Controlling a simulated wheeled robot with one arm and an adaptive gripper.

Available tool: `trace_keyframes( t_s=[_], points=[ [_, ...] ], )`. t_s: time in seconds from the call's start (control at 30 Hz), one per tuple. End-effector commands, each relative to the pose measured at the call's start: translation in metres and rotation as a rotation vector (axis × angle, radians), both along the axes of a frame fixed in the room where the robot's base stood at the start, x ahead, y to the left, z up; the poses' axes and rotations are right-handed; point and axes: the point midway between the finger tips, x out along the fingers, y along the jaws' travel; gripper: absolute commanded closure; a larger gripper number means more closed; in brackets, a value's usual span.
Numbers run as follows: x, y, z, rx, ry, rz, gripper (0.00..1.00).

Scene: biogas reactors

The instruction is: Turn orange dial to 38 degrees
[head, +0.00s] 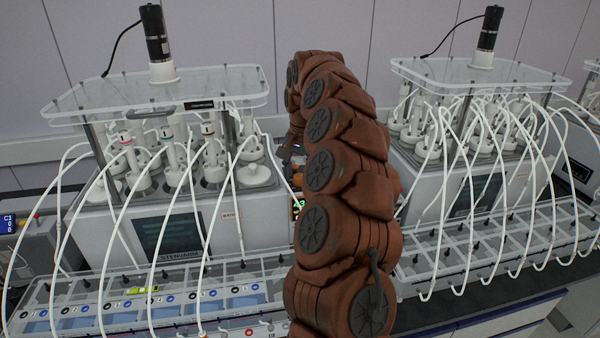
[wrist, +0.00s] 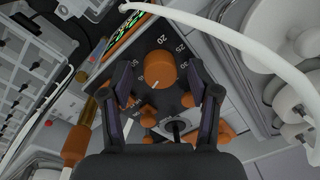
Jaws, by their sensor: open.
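The orange dial (wrist: 160,69) sits on a dark panel in the wrist view, with a white mark near its lower edge. Printed numbers around it include 20, 25, 30 and 50. My gripper (wrist: 158,80) is open, with one finger to the left of the dial and one to the right. I cannot tell whether either finger touches it. A display with green digits (wrist: 124,36) is above left of the dial, too slanted to read.
A white tube (wrist: 215,28) crosses above the dial. Reactor units stand left (head: 160,235) and right (head: 480,185), with many looping tubes. White vessels (wrist: 255,40) are close on the right in the wrist view.

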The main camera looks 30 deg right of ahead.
Motion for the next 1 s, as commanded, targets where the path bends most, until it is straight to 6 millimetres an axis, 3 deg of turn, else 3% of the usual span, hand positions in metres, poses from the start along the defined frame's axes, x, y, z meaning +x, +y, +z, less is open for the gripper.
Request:
trace_keyframes(
  t_s=[0.23,0.8,1.0],
  points=[
    [0.0000,-0.0001,-0.0001,0.000,0.000,0.000,0.39],
    [-0.0002,-0.0001,0.0001,0.000,-0.001,0.000,0.98],
    [-0.0002,-0.0002,-0.0004,0.001,-0.001,0.012,0.99]
  ],
)
